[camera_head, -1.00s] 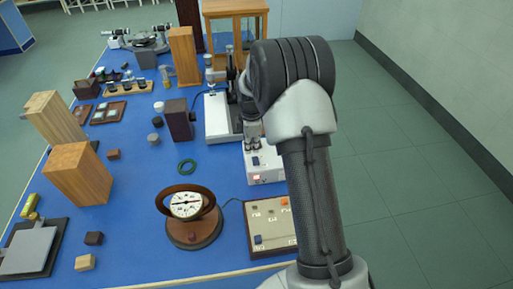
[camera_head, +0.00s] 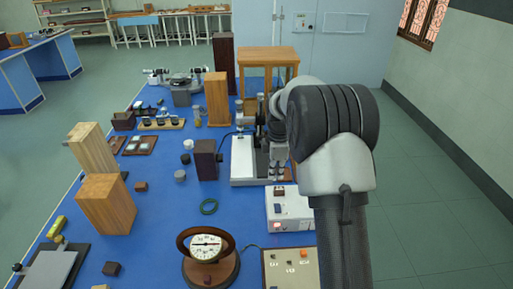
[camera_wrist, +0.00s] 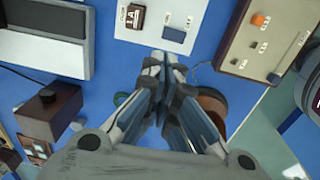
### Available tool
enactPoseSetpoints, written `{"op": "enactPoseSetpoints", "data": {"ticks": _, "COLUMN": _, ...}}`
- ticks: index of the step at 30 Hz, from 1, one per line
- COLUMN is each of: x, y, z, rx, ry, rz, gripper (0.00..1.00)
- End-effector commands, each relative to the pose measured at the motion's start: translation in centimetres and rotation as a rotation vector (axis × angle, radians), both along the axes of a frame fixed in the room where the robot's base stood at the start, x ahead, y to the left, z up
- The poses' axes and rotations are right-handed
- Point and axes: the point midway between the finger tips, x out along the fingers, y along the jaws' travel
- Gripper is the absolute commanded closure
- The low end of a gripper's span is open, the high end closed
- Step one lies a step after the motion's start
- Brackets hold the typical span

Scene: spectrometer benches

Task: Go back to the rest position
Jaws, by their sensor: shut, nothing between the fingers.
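My arm rises at the right of the head view and hides part of the bench's right edge.
The blue bench (camera_head: 160,215) holds a round dial meter (camera_head: 206,247), a control panel (camera_head: 290,268), a green ring (camera_head: 209,206) and wooden blocks (camera_head: 107,204). A wooden-framed case (camera_head: 268,55) stands at the back. The floor right of the bench (camera_head: 430,215) is clear.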

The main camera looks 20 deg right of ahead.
Motion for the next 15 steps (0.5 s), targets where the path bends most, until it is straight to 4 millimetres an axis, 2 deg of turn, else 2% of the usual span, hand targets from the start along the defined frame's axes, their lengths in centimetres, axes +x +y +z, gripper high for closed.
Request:
{"op": "enactPoseSetpoints", "data": {"ticks": 5, "x": -0.3, "y": 0.3, "z": 0.9, "rx": 0.0, "ry": -0.007, "rz": -0.019, "gripper": 1.0}}
{"op": "enactPoseSetpoints", "data": {"ticks": 8, "x": -1.4, "y": 1.3, "z": 3.5, "rx": 0.001, "ry": -0.03, "rz": -0.084, "gripper": 1.0}}
{"op": "enactPoseSetpoints", "data": {"ticks": 10, "x": -3.0, "y": 2.5, "z": 6.1, "rx": 0.004, "ry": -0.055, "rz": -0.156, "gripper": 1.0}}
{"op": "enactPoseSetpoints", "data": {"ticks": 15, "x": -8.6, "y": 5.7, "z": 12.3, "rx": 0.031, "ry": -0.12, "rz": -0.385, "gripper": 1.0}}
